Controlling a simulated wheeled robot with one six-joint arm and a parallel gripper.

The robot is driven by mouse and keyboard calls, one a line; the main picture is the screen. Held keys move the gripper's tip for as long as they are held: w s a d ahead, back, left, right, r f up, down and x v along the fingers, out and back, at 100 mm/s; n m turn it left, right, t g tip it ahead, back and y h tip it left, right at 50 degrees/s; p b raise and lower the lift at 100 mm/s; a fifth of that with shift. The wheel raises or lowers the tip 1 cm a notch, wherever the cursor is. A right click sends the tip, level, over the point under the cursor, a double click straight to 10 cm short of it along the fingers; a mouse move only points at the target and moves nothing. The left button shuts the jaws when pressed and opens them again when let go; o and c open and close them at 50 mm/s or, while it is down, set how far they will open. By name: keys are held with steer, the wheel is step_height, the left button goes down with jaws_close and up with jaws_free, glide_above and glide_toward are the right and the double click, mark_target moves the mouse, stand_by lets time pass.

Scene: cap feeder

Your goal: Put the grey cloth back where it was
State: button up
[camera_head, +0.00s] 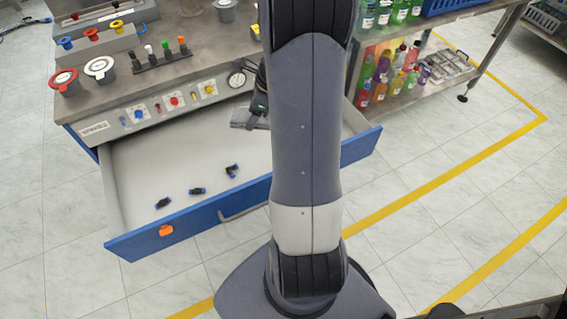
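The grey cloth (240,118) shows as a small dark grey patch at the back of the open drawer (135,190), just left of my arm. My gripper (257,112) reaches down at the cloth's right part and overlaps it in the picture. My arm hides part of the gripper and perhaps some of the cloth. I cannot tell whether the fingers are shut on the cloth, or whether the cloth rests on the drawer floor or hangs above it.
Several small blue-and-black fittings (197,191) lie in the drawer's front left. Above are a control panel (170,105) and a worktop with capped parts (101,68). Colourful bottles (382,88) stand on a shelf at right.

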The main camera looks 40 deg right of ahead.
steer(key=s+d+f+m+h+b, duration=0.1)
steer(key=d+f+m+b, duration=0.1)
steer(key=f+m+b, duration=0.2)
steer(key=s+d+f+m+h+b, duration=0.2)
steer(key=d+f+m+b, duration=0.1)
steer(key=f+b, duration=0.3)
steer(key=s+d+f+m+t+h+b, duration=0.1)
steer(key=f+m+b, duration=0.3)
steer(key=f, duration=0.4)
steer(key=shift+s+d+f+m+b, duration=0.15)
steer(key=shift+d+f+m+b, duration=0.2)
steer(key=shift+d+b, duration=0.4)
steer(key=shift+f, duration=0.2)
steer(key=o, duration=0.9)
steer(key=shift+o, duration=0.2)
steer(key=shift+r, duration=0.1)
